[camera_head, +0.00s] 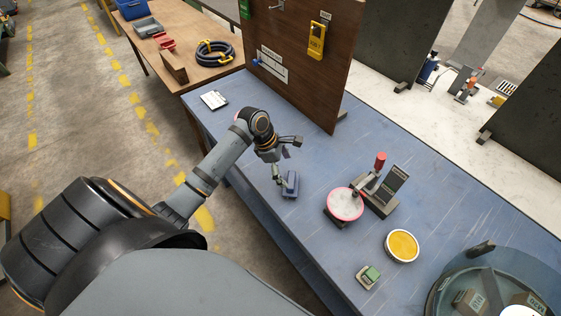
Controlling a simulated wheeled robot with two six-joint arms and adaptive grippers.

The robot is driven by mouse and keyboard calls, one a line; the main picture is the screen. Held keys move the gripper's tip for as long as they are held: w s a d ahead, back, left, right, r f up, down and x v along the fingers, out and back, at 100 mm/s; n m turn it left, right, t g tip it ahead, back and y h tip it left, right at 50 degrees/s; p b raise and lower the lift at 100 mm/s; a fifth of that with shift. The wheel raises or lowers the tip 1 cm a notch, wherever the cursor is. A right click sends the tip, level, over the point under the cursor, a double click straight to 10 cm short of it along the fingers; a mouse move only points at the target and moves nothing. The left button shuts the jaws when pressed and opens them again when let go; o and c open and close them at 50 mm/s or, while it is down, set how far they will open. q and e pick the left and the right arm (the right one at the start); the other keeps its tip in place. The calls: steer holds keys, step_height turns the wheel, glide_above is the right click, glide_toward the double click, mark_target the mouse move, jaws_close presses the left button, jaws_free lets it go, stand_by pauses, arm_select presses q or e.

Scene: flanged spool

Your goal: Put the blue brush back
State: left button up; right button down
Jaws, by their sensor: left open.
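A small blue block-like item (291,186), which looks like the blue brush, is on the blue table near its front left edge. My left gripper (287,157) is above and just behind it in the head view, with its fingers spread apart. One finger reaches down close to the blue item; I cannot tell if they touch. A small dark purple patch shows between the fingers, too small to make out. My right gripper is not in view.
A red-knobbed device (380,162) stands beside a pink-rimmed dish (345,204). A yellow dish (402,246), a small green-topped block (369,275) and a round bin (440,290) are nearer. A brown upright board (335,85) stands behind. The table's middle back is clear.

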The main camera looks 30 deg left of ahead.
arm_select(q)
steer(key=v, duration=0.6)
steer(key=shift+s, duration=0.1)
